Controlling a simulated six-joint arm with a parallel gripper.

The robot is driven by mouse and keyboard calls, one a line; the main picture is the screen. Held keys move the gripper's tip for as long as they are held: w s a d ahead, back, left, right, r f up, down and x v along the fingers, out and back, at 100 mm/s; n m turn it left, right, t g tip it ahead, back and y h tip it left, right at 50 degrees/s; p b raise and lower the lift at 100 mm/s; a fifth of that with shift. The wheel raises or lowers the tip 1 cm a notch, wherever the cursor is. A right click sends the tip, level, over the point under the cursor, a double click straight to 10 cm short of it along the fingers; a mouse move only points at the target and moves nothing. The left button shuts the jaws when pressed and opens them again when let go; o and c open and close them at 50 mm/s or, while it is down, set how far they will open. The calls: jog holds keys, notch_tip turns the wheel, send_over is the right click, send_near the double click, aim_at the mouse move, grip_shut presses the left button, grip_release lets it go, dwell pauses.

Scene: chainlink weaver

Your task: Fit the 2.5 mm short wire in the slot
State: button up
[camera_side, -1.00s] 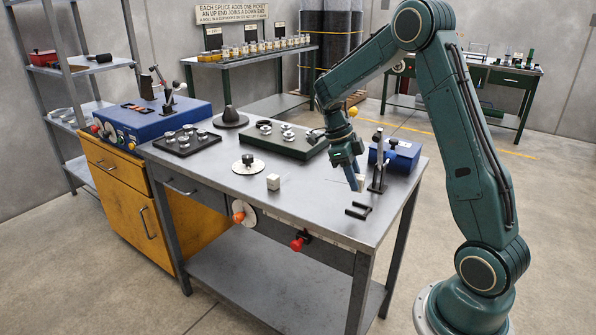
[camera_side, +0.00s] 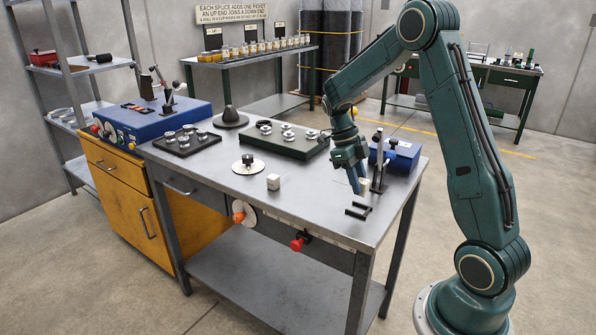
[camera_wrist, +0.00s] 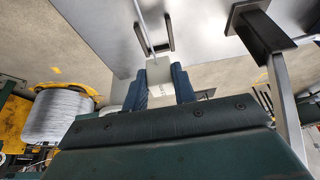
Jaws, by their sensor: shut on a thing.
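My gripper (camera_side: 359,187) has blue fingers and hangs low over the right end of the steel bench, close behind a small black forked bracket (camera_side: 358,211). In the wrist view my gripper (camera_wrist: 160,88) is shut on a pale block (camera_wrist: 158,70), which also shows beside the fingers in the side view (camera_side: 364,185). A thin grey wire (camera_wrist: 145,27) runs away from the block, between two dark prongs of the bracket (camera_wrist: 168,32). I cannot tell whether the wire touches the bracket. A slot for the wire cannot be made out.
A dark post on a base (camera_side: 379,165) stands close to the right of my gripper, with a blue box (camera_side: 398,154) behind it. A second pale block (camera_side: 273,182) and a round white disc (camera_side: 248,165) lie to the left. A green tray (camera_side: 290,142) is behind.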

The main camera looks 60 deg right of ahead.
jog(key=shift+f, duration=2.7)
jog(key=o, duration=1.1)
jog(key=shift+c, duration=0.2)
jog(key=shift+r, duration=0.1)
jog(key=v, duration=1.3)
jog(key=shift+w, duration=0.1)
jog(key=shift+w+r, duration=0.1)
jog(key=shift+r, duration=0.1)
